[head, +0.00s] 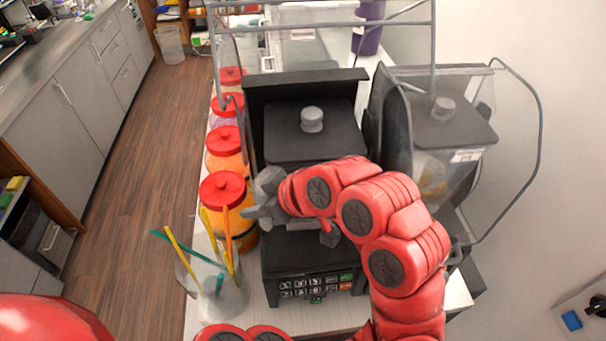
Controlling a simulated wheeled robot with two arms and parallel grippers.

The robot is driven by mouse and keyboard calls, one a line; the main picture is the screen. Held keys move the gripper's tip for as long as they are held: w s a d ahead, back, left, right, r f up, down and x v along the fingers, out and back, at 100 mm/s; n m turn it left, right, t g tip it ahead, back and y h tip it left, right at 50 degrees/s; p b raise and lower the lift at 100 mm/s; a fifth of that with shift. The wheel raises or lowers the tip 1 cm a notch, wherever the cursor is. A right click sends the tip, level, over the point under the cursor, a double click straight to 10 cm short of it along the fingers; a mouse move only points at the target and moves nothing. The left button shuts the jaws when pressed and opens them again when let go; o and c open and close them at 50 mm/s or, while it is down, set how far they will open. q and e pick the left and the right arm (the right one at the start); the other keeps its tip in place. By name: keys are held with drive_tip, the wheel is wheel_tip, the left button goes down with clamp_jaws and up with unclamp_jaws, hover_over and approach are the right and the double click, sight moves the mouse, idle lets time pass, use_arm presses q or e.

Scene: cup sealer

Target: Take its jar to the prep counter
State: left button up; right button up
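Several round jars with red lids stand in a row along the left edge of the counter. The nearest jar (240,238) holds something orange. The one behind it (225,164) is also orange, with a paler one (222,121) beyond. A black machine (310,262) with a keypad stands to the right of the row; the front of its body is partly hidden by my arm.
A clear cup (218,300) with yellow and green straws stands at the counter's near left. A second black machine (447,130) with a clear container is to the right. Metal rack bars (330,23) cross above. Open wooden floor (125,190) lies left.

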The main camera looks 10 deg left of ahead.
use_arm(q)
drive_tip(key=shift+s+d+r, duration=0.15)
drive_tip(key=shift+s+d, duration=0.15)
drive_tip(key=shift+s, duration=0.05)
drive_tip(key=shift+c, duration=0.2)
drive_tip(key=shift+s, duration=0.15)
drive_tip(key=shift+c, duration=1.1)
drive_tip(key=shift+a, duration=0.2)
drive_tip(key=shift+c, duration=1.3)
drive_tip(key=shift+w+a, duration=0.25)
clamp_jaws()
drive_tip(key=shift+d, duration=0.1)
drive_tip(key=shift+s, duration=0.1)
